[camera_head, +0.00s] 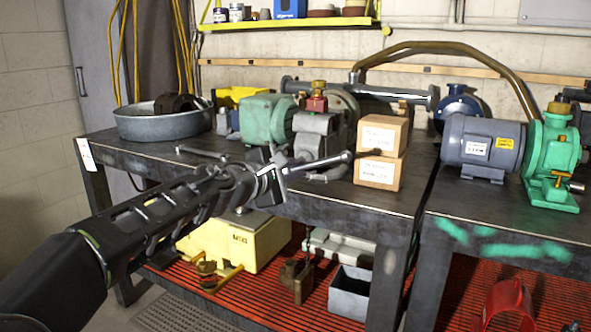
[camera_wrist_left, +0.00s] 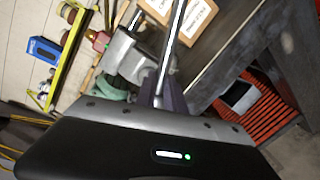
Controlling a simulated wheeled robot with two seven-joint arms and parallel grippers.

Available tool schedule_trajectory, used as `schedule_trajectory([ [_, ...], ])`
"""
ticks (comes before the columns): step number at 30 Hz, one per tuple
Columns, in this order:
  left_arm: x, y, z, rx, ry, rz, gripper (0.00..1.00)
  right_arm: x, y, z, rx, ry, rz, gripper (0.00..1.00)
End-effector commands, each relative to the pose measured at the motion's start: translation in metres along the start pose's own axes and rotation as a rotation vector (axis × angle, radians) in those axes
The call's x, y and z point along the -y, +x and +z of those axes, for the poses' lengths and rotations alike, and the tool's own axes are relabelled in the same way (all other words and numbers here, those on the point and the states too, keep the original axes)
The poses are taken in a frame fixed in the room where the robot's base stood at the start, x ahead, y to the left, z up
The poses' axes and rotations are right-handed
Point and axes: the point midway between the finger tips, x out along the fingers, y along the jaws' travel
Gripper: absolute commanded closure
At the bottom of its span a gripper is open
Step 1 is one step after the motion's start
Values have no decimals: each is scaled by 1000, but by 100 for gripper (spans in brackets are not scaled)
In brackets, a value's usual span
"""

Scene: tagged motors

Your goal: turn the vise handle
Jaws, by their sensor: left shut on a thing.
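The grey vise (camera_head: 318,134) is mounted at the front edge of the dark workbench. Its handle (camera_head: 325,161) is a thin metal bar with a rounded end, sticking out to the right in front of the vise. My left gripper (camera_head: 274,180) reaches in from the left and is shut on the handle near the bar's left end. In the left wrist view the handle (camera_wrist_left: 174,48) runs up from between the fingers of the gripper (camera_wrist_left: 165,98), with the vise (camera_wrist_left: 128,55) just to its left. The fingers hide the gripped part. My right gripper is not in view.
Two stacked cardboard boxes (camera_head: 377,172) stand close right of the handle's end. A green pump (camera_head: 268,121) and a metal basin (camera_head: 165,124) are to the left. A grey motor (camera_head: 480,143) sits on the right bench. A yellow case (camera_head: 240,243) is on the lower shelf.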

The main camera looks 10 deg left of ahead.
Motion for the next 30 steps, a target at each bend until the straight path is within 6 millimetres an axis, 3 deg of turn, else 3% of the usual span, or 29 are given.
schedule_trajectory([
  [1, 9, 2, 0, 4, -2, -18, 100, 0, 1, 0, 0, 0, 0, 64],
  [2, 9, 2, 0, 4, -2, -18, 85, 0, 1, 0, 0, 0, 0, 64],
  [9, 6, 1, 0, 3, -3, -12, 65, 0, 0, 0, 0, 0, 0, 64],
  [20, 2, -4, 0, 2, -3, -6, 65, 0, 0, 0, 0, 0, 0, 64],
  [30, 2, -54, 0, 2, -2, -7, 65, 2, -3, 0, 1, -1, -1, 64],
])
